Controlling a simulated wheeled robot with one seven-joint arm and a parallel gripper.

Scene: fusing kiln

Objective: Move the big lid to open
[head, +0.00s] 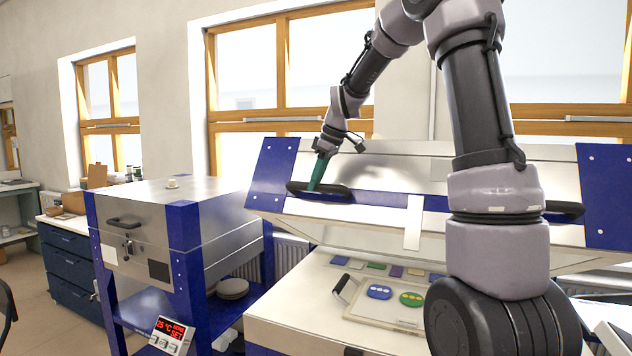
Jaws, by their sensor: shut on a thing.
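The big lid (385,160) is the wide silver lid with blue corners on the right-hand kiln. It is raised and tilted back, with a gap between it and the kiln base (290,318). A black handle (341,193) is on the left of its front edge, and another black handle (565,209) is on the right, partly behind my arm. My gripper (315,186) is at the left handle and shut on it. The fingertips are small and partly merged with the handle.
A smaller silver kiln (150,225) with its lid down stands at left, with a red display (172,332) below. Coloured glass pieces (378,292) lie inside the open kiln. Windows and a wall are behind the lid. My arm blocks the right part of the view.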

